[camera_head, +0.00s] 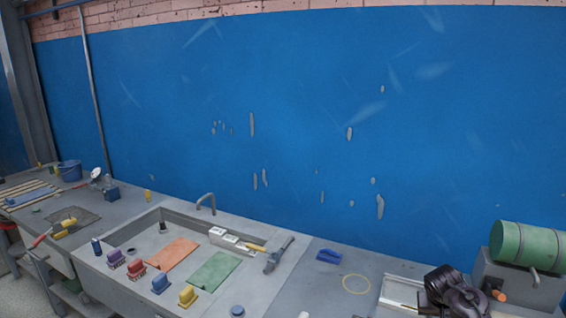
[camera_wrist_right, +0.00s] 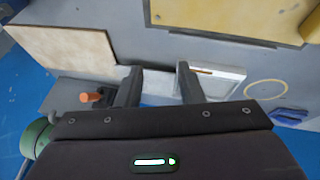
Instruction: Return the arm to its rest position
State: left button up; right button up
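My right gripper (camera_head: 447,284) is the dark shape at the lower right of the head view, above the bench next to a pale tray (camera_head: 394,293). In the right wrist view, its two dark fingers stand apart with a gap between them (camera_wrist_right: 158,82), and nothing is held. The pale tray (camera_wrist_right: 222,78) lies beyond the fingers there. My left gripper is not in view.
A green cylinder (camera_head: 525,245) on a grey block and an orange knob (camera_head: 498,295) stand right of the gripper. A yellow ring (camera_head: 357,284) and blue item (camera_head: 329,256) lie left. Farther left is a sink with orange (camera_head: 165,255) and green (camera_head: 214,271) panels.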

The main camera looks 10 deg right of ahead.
jog(key=s+a+f+n+y, duration=0.1)
jog(key=s+a+f+n, duration=0.1)
jog(key=s+a, duration=0.5)
jog(key=s+a+f+n+y, duration=0.1)
jog(key=s+a+f+n, duration=0.3)
jog(key=a, duration=0.5)
jog(key=s+a+r+n+y, duration=0.1)
jog(key=s+a+r, duration=0.3)
jog(key=s+a, duration=0.3)
jog(key=s+a+r+y, duration=0.2)
jog(key=s+a+r, duration=0.25)
jog(key=s, duration=0.45)
notch_tip(320, 180, down, 33)
jog(key=s+b, duration=0.1)
jog(key=b, duration=0.3)
jog(key=s+d+f+g+b, duration=0.2)
jog(key=s+d+f, duration=0.1)
jog(key=s+f, duration=1.7)
notch_tip(320, 180, down, 2)
jog(key=shift+s+d+f+h, duration=0.1)
jog(key=shift+s+d+h, duration=0.05)
jog(key=shift+h, duration=0.15)
